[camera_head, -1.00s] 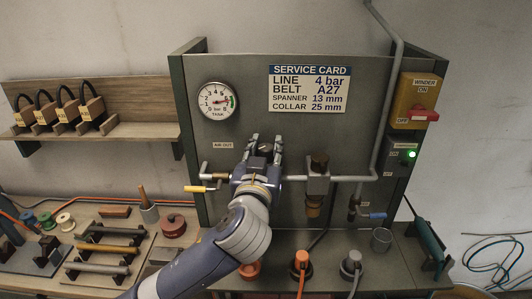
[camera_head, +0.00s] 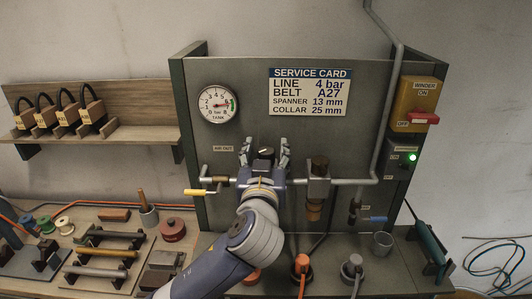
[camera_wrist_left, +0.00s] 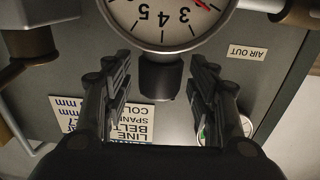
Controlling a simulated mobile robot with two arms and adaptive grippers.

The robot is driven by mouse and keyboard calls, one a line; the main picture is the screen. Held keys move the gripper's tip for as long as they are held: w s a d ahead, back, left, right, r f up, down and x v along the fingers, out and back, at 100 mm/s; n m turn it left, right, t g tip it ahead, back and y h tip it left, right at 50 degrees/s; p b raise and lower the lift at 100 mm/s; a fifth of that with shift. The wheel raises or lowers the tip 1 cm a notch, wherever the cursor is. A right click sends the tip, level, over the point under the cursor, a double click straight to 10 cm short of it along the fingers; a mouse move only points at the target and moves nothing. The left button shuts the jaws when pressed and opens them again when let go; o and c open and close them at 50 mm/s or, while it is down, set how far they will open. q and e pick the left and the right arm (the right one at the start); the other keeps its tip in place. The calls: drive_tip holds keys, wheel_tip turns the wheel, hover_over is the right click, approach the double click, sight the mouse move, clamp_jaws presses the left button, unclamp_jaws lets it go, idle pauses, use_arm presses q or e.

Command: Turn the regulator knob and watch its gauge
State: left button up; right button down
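The dark regulator knob (camera_head: 265,152) shows in the head view between the fingertips of my left gripper (camera_head: 264,144). In the left wrist view the knob (camera_wrist_left: 158,80) lies between the open fingers, with a visible gap on each side. A round white gauge (camera_wrist_left: 165,22) sits beside the knob there, upside down and cut off by the top edge. Its red needle is near the 3, on the side away from the 4. In the head view, this gauge is hidden behind my gripper. My right gripper is not in view.
The TANK gauge (camera_head: 218,104) and service card (camera_head: 310,92), reading LINE 4 bar, are on the panel (camera_head: 365,80). The winder switch (camera_head: 415,103) is at right.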

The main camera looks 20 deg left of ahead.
use_arm(q)
drive_tip(key=v, duration=1.2)
drive_tip(key=shift+w+f, duration=0.1)
